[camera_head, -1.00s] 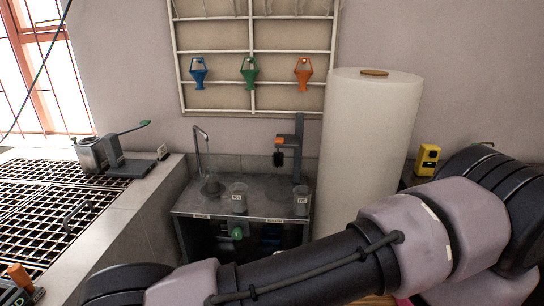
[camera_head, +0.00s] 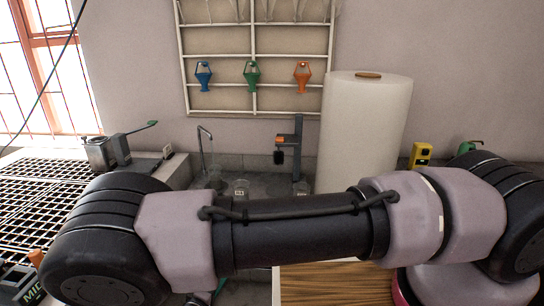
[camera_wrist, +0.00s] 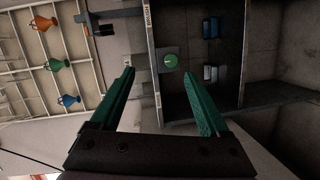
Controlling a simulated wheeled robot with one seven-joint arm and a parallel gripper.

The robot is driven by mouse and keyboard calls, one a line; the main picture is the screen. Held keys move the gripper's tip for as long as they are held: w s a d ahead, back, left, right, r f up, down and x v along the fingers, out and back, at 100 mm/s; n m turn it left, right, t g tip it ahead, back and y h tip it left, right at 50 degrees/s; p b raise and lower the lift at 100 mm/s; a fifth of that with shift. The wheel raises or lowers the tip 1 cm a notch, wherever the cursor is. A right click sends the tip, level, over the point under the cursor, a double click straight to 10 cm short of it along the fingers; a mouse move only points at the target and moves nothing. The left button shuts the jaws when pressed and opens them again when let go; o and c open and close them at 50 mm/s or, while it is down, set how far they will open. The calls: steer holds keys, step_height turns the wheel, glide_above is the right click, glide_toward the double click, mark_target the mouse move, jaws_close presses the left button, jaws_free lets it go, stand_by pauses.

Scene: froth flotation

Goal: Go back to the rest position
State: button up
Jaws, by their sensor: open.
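My gripper (camera_wrist: 165,98) is open and empty in the wrist view, its two green fingers spread apart. Beyond the fingers the wrist view shows a dark cabinet interior with a round green knob (camera_wrist: 171,61). In the head view my arm lies across the lower half of the picture, and my gripper cannot be made out there.
A metal bench (camera_head: 262,187) with beakers, a tap and a stand (camera_head: 298,145) is partly hidden behind my arm. A large white roll (camera_head: 365,135) stands right of it. Blue, green and orange funnels (camera_head: 251,76) hang on the wall rack. A black grating (camera_head: 45,200) lies left.

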steer(key=w+d+r+m+g, duration=0.4)
steer(key=d+r+g, duration=0.15)
steer(key=r, duration=0.45)
steer(key=w+d+r+m+g, duration=0.4)
steer(key=d+r, duration=0.3)
steer(key=r, duration=0.4)
steer(key=w+d+r+m+g, duration=0.3)
steer(key=w+d+r+g, duration=0.3)
steer(key=r, duration=0.4)
steer(key=s+d+r+m+t+y, duration=0.2)
steer(key=s+d+r, duration=0.4)
steer(key=d+r, duration=0.4)
steer(key=s+d+r+m+t+y, duration=0.3)
steer(key=s+d+r+t+y, duration=0.2)
steer(key=d+r, duration=0.4)
step_height(320, 180, up, 3)
steer(key=shift+s+d+f+m, duration=0.1)
steer(key=shift+s+d+m, duration=0.2)
steer(key=shift+s+d, duration=0.15)
